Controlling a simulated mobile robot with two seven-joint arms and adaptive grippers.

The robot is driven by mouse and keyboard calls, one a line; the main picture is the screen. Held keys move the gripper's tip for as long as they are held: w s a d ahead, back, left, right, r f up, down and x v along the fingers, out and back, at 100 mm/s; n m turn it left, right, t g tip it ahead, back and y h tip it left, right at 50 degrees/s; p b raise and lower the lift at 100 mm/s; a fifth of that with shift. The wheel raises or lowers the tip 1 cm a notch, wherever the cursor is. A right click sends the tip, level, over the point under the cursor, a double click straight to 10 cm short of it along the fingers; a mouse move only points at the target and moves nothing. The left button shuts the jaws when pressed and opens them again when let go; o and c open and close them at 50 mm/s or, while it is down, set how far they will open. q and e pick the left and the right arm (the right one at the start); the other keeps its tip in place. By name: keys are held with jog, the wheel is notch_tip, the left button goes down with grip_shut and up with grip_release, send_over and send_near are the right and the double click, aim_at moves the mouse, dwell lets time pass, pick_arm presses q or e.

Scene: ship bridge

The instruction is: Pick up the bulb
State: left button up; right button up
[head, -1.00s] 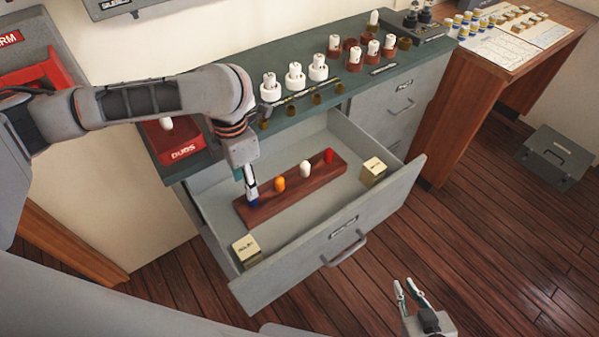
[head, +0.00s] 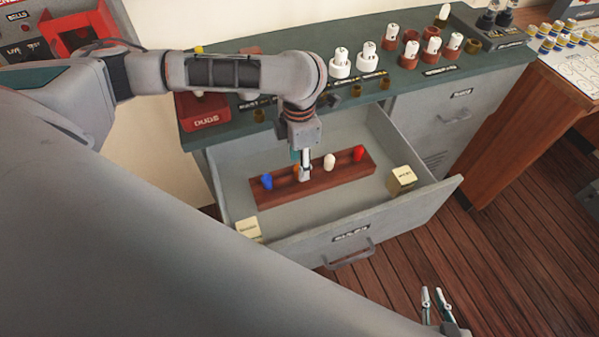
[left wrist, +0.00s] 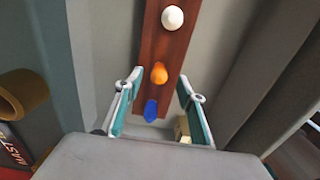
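A wooden rack (head: 330,181) in the open drawer holds a blue bulb (head: 267,181), a white bulb (head: 329,161), a red bulb (head: 358,153) and an orange bulb (left wrist: 159,75). My left gripper (head: 305,175) points down at the rack between the blue and white bulbs and mostly hides the orange one in the head view. In the left wrist view its fingers (left wrist: 159,77) are open, with the orange bulb between the tips. The blue bulb also shows there (left wrist: 151,110), as does the white one (left wrist: 172,17). My right gripper (head: 434,292) is open and empty, low at the right.
The grey drawer (head: 415,207) stands pulled out, with a cream box (head: 402,179) at its right and another (head: 248,228) at its front left. White sockets (head: 341,64) and several brown holders line the green counter (head: 400,85) behind. A wooden desk (head: 510,120) stands at the right.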

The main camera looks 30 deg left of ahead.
pick_arm(q)
notch_tip(320, 180, down, 3)
jog(key=shift+a+f, duration=0.1)
jog(key=shift+f, duration=0.1)
jog(key=c, duration=0.9)
